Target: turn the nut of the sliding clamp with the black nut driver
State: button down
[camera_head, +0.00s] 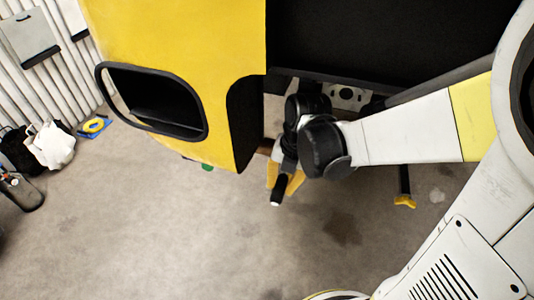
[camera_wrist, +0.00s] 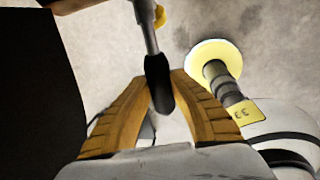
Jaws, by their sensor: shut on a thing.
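The black nut driver has a black handle (camera_wrist: 158,88) and a grey metal shaft (camera_wrist: 148,28) in the wrist view. My gripper (camera_wrist: 160,82), with orange-yellow ribbed fingers, is shut on the handle. The shaft runs up past the top edge, so its tip is out of view. In the head view my gripper (camera_head: 286,182) is below the yellow vehicle's edge, and the black handle (camera_head: 278,190) points down toward the floor. I cannot make out the sliding clamp or its nut in either view.
The yellow vehicle body (camera_head: 180,50) and its dark underside (camera_head: 390,40) hang close above my arm. A metal plate with holes (camera_head: 347,96) shows behind my wrist. A post with a yellow foot (camera_head: 404,202) stands at right. The floor in front is clear.

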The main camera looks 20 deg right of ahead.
aim_at(276, 199)
jog(key=shift+s+a, duration=0.1)
jog(key=shift+s, duration=0.05)
jog(key=shift+s+a, duration=0.4)
jog(key=shift+s, duration=0.2)
jog(key=shift+s+a, duration=0.1)
dwell(0.3)
jog(key=shift+s+a, duration=0.65)
jog(key=shift+s, duration=0.25)
jog(key=shift+s+r+p, duration=0.1)
jog(key=shift+p, duration=0.25)
jog(key=s+a+r+p, duration=0.1)
jog(key=s+a+p, duration=0.1)
jog(key=s, duration=0.1)
jog(key=shift+a+r, duration=0.15)
jog(key=shift+r, duration=0.25)
